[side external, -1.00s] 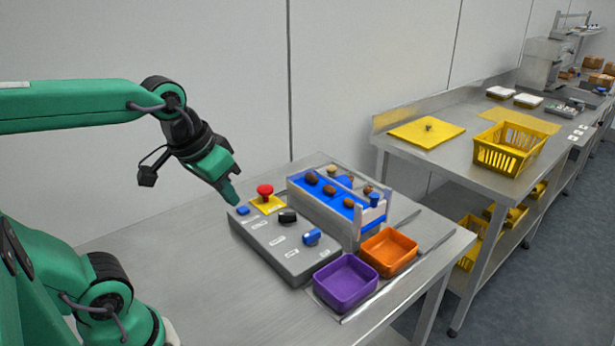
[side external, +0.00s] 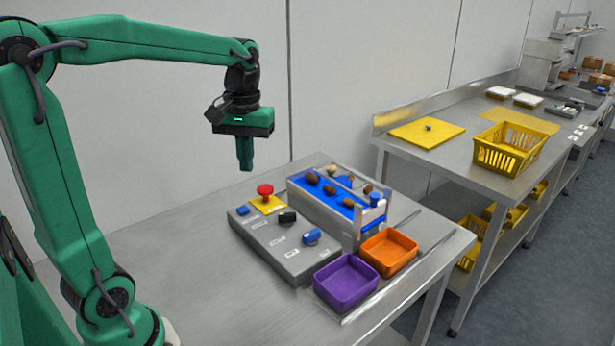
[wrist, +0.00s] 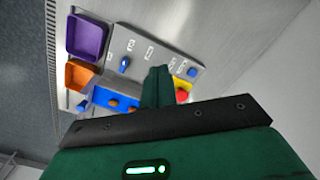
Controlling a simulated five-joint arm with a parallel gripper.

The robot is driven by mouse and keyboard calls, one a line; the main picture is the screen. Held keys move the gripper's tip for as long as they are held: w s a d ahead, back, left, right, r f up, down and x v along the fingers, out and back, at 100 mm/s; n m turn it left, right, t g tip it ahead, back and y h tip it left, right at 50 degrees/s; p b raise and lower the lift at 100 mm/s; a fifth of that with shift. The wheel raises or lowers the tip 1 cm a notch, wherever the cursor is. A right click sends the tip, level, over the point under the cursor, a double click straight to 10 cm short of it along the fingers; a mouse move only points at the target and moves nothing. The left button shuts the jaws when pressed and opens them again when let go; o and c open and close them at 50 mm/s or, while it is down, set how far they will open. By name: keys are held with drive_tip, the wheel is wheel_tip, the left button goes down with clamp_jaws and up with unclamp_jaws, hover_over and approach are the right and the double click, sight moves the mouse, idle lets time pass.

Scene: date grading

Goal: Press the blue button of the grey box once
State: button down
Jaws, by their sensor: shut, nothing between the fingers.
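The grey box (side external: 270,245) lies on the metal table, with its labelled top facing up. Its blue button (side external: 242,210) is at the far left end of the top and also shows in the wrist view (wrist: 193,71). A black knob (side external: 287,217) and a blue knob (side external: 311,237) are on the same top. The blue knob also shows in the wrist view (wrist: 124,64). My gripper (side external: 245,168) is shut and empty. It points straight down in the air, well above the button end of the box, touching nothing.
A purple tray (side external: 345,300) and an orange tray (side external: 388,268) are at the right. The table's left part is clear.

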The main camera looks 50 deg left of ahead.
drive_tip(key=w+a+f+n+g+h, duration=0.1)
drive_tip(key=w+a+f+n+g, duration=0.3)
drive_tip(key=a, duration=0.4)
drive_tip(key=n+g+h, duration=0.2)
drive_tip(key=n+h, duration=0.1)
drive_tip(key=n, duration=0.2)
hover_over(244, 207)
wheel_tip(244, 207, down, 6)
drive_tip(key=shift+a+f, duration=0.1)
drive_tip(key=shift+f, duration=0.1)
drive_tip(key=shift+f, duration=4.3)
drive_tip(key=shift+f, duration=0.15)
drive_tip(key=shift+f, duration=0.25)
